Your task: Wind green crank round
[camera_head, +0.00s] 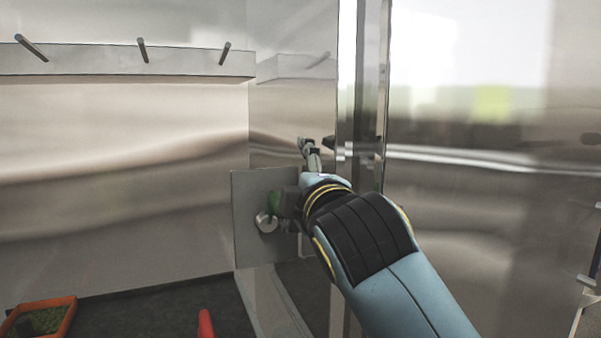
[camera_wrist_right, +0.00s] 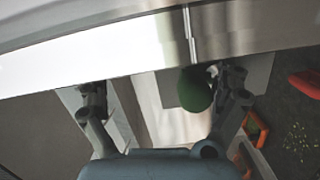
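The green crank (camera_head: 273,203) sits on a round metal hub on a grey plate (camera_head: 248,185) in the head view, partly hidden by my right gripper. My right gripper (camera_head: 287,210) is at the crank, in front of the plate. In the right wrist view the crank's rounded green knob (camera_wrist_right: 195,88) lies between the two spread fingers of my right gripper (camera_wrist_right: 162,88), close to the right-hand finger. The fingers are apart and do not clamp the knob. Whether the right-hand finger touches it I cannot tell. My left gripper is not in view.
Shiny metal walls stand behind and right of the plate, with a reflection of my arm. A ledge with pegs (camera_head: 130,60) runs along the upper left. An orange-rimmed tray (camera_head: 72,304) with green contents is at lower left. A red rod-like thing (camera_head: 205,323) stands at the bottom.

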